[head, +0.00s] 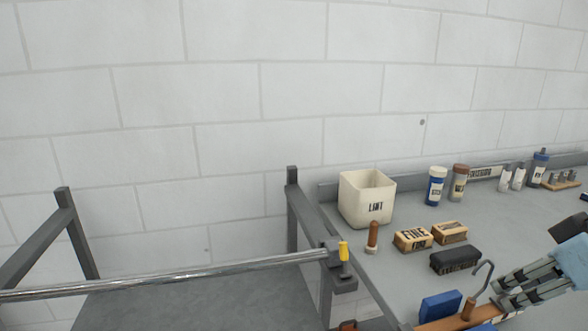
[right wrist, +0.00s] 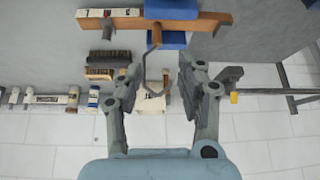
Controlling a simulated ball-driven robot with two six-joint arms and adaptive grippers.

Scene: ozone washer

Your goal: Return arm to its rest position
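My right gripper (head: 500,292) is at the lower right of the head view, above the grey bench. In the right wrist view its two fingers (right wrist: 160,72) are spread apart with no object clamped between them. A bent metal hook with a wooden handle (head: 469,308) stands near the fingertips in the head view. In the right wrist view the hook (right wrist: 153,85) shows in the gap between the fingers, apart from both. My left gripper is in neither view.
On the bench (head: 420,212) stand a white lint bin (head: 360,205), a wooden-handled tool (head: 372,238), two tan brushes (head: 413,240), a black brush (head: 455,260), a blue block (head: 440,306) and bottles (head: 436,186). A metal rail (head: 170,278) crosses the left over a grey surface.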

